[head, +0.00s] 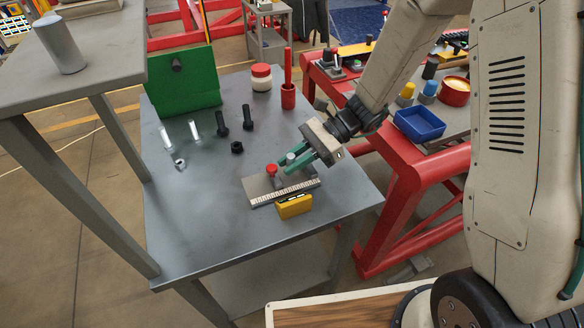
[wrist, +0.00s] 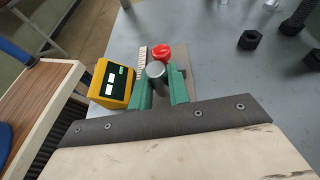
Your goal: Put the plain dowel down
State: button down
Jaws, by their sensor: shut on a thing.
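My gripper (head: 291,165) has green fingers shut on the plain dowel (wrist: 156,70), a grey cylinder whose round top shows between the fingers in the wrist view. In the head view its grey top (head: 291,157) shows at the fingertips, over or on the right part of a grey plate (head: 257,188). The fingers hide its lower end, so I cannot tell whether it touches the plate. A red-topped piece (head: 271,169) stands on the plate just left of the fingers. It also shows in the wrist view (wrist: 162,51).
A white scale strip (head: 285,193) runs along the plate's front, with a yellow instrument (head: 294,207) before it. Several bolts and a black nut (head: 237,147) stand farther left on the grey table (head: 200,220). A green panel (head: 183,85) stands behind. The table's front left is clear.

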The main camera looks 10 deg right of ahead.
jog(key=shift+f, duration=1.25)
jog(key=shift+f, duration=0.15)
jog(key=c, duration=1.6)
grip_release()
